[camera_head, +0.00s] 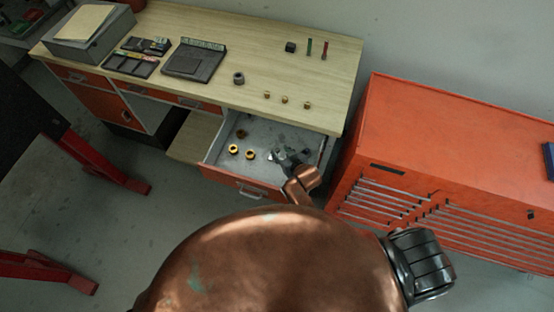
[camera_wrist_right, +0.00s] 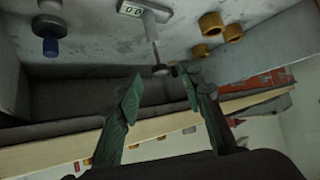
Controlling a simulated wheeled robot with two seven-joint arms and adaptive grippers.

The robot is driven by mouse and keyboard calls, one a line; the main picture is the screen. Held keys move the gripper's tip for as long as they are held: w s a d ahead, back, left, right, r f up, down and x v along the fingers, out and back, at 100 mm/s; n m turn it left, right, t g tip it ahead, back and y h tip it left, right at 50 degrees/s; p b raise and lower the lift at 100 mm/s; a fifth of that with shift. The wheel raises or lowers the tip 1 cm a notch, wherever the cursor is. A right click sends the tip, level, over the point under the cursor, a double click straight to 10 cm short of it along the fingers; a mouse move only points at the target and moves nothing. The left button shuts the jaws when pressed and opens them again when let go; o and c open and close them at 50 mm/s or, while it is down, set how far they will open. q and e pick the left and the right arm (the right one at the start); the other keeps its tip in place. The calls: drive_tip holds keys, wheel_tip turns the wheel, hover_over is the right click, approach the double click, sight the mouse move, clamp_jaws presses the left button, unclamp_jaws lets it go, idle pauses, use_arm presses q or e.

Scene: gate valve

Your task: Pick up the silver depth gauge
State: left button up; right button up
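The silver depth gauge (camera_wrist_right: 148,14) shows at the top middle of the right wrist view, with a small digital display and a thin rod ending in a round tip. It lies on the grey drawer floor. My right gripper (camera_wrist_right: 160,84) is open, its two green-grey fingers apart on either side of the rod's tip in the picture; I see no clear contact. In the head view my right gripper (camera_head: 287,157) reaches into the open drawer (camera_head: 238,180) and hides part of its contents; the gauge is not clear there. My left gripper is not in view.
Brass rings (camera_head: 234,150) lie in the drawer left of the gripper. A blue-tipped dark item (camera_wrist_right: 50,38) lies near a drawer wall in the wrist view. The wooden desktop (camera_head: 220,30) holds trays and small parts. An orange cabinet (camera_head: 450,130) stands close on the right.

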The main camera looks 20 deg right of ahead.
sight(278, 150)
drive_tip(key=x, duration=0.3)
drive_tip(key=shift+s, duration=0.1)
drive_tip(key=shift+w+f, duration=0.35)
drive_tip(key=shift+f, duration=0.05)
drive_tip(key=c, duration=0.7)
clamp_jaws()
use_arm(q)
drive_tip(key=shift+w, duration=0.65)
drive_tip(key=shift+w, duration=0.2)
